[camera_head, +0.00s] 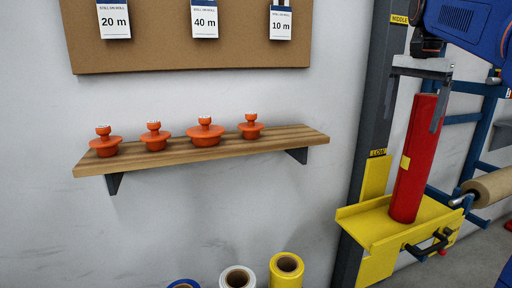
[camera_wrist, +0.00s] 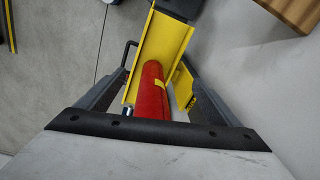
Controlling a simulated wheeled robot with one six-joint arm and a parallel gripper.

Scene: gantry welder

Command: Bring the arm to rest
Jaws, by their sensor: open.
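My gripper (camera_head: 414,118) is at the upper right of the head view, pointing down. Its grey fingers stand apart on either side of the upper part of a red roll (camera_head: 408,175). The roll has a small yellow label and stands on a yellow bracket (camera_head: 365,222) on a dark post. In the wrist view, the open fingers of my gripper (camera_wrist: 155,75) reach forward on both sides of the red roll (camera_wrist: 152,92), with the yellow bracket (camera_wrist: 165,35) beyond it. Whether a finger touches the roll I cannot tell.
The dark post (camera_head: 382,95) bears "MIDDLE" and "LOW" labels, close to my gripper. A blue rack (camera_head: 490,100) with a brown roll (camera_head: 490,188) stands at right. A wooden shelf (camera_head: 285,139) holds several orange knobbed pieces. Roll tops (camera_head: 286,265) show below. Wall space between is bare.

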